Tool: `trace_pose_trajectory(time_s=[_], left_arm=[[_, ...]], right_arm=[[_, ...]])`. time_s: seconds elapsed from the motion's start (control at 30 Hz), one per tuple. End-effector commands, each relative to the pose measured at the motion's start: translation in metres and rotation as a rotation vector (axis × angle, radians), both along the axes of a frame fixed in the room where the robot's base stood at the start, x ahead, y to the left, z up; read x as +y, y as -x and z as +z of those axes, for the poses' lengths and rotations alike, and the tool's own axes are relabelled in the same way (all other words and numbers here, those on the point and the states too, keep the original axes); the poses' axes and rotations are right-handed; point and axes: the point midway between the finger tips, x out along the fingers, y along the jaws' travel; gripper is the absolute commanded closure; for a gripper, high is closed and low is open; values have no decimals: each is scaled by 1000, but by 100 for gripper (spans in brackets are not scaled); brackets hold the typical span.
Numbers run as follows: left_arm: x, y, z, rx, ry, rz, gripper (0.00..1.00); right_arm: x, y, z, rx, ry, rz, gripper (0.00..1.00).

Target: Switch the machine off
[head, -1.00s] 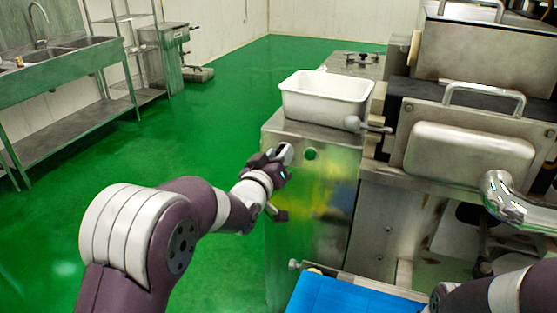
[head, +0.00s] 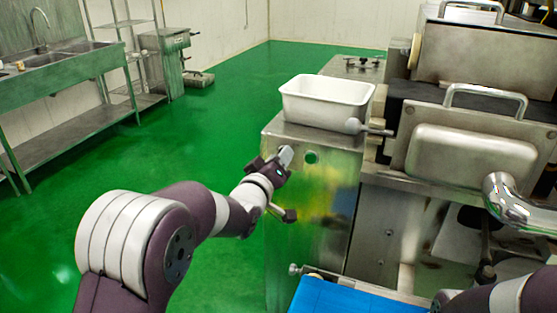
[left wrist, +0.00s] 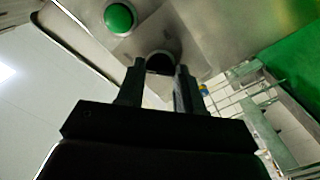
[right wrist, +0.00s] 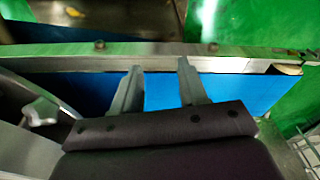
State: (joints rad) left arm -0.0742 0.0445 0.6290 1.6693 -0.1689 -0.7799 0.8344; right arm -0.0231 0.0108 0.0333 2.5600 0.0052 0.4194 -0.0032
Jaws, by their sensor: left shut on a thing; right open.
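The steel machine (head: 335,185) stands right of centre in the head view. A green round button (head: 311,157) is on its front panel; it also shows in the left wrist view (left wrist: 119,18). My left gripper (head: 286,156) is at the panel, left of the green button. In the left wrist view its fingers (left wrist: 157,80) are shut on a dark round knob (left wrist: 160,61), which the gripper hides in the head view. My right gripper (right wrist: 157,75) is open and empty over the blue conveyor belt (right wrist: 160,92); its fingers are out of the head view.
A white tub (head: 325,103) sits on top of the machine above the panel. A steel handle (head: 485,92) and a chrome pipe (head: 503,195) are at the right. A sink bench (head: 70,80) stands at the far left. The green floor (head: 215,125) between is clear.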

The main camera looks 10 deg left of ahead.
Motion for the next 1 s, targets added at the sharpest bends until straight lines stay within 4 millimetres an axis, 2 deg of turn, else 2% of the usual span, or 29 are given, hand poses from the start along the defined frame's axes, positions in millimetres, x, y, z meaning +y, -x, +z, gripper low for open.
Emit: trace_pose_trajectory(time_s=[0.07,0.1,0.17,0.47,0.57,0.67,0.9,1.0], left_arm=[[0,0,-3,7,0,-1,94],[0,0,-3,7,0,-1,57],[0,0,-3,6,0,0,38],[0,1,-1,2,0,-1,38],[2,10,-1,1,0,0,38],[6,31,-1,1,-1,0,38],[19,96,-1,2,0,1,38],[22,112,-1,5,0,1,38]], right_arm=[[0,0,0,0,0,0,57],[0,0,0,0,0,0,57],[0,0,0,0,0,0,57],[0,0,0,0,0,0,57],[0,0,-2,0,0,0,57],[0,0,-4,0,0,0,57],[0,0,-9,0,0,0,57],[0,0,-6,0,0,0,57]])
